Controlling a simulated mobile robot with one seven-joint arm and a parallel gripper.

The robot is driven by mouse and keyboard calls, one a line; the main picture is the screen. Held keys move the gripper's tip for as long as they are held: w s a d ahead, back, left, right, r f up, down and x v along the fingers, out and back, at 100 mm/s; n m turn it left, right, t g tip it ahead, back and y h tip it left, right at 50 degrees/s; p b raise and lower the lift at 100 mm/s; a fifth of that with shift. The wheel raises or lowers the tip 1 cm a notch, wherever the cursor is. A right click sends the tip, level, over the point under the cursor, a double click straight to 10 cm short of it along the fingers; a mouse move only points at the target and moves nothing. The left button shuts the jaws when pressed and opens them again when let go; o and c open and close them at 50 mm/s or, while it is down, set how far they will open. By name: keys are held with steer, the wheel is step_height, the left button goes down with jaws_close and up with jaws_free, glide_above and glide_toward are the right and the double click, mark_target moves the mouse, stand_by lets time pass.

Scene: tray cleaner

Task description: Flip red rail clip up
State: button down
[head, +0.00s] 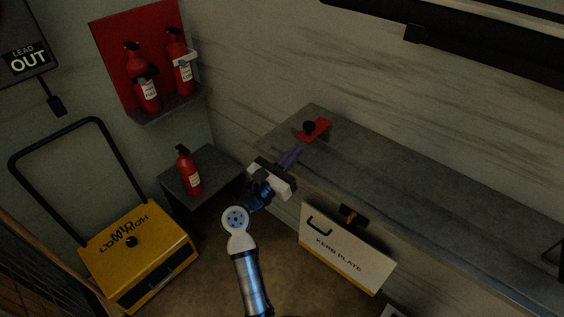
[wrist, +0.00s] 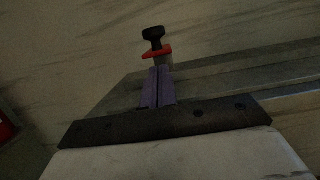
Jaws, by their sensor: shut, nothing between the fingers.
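The red rail clip (head: 321,127) with a black knob sits at the left end of the grey ledge in the head view. In the wrist view the red clip (wrist: 157,51) shows edge-on, just beyond my fingertips, with its black knob above it. My gripper (head: 295,153) is at the ledge's near edge, a little below and left of the clip, pointing toward it. In the wrist view the purple fingers of my gripper (wrist: 159,72) are together and empty. The fingertips look close to the clip's underside; I cannot tell whether they touch it.
The grey ledge (head: 420,175) runs right along the wall, mostly clear. A white kerb plate (head: 345,255) hangs below it. A red extinguisher (head: 188,172) stands on a dark stand (head: 218,165) to the left. A yellow cart (head: 140,255) and wall-mounted extinguishers (head: 142,85) are farther left.

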steer(key=shift+w+d+r, duration=0.15)
steer(key=shift+w+d, duration=0.2)
steer(key=shift+w, duration=0.15)
steer(key=shift+r, duration=0.1)
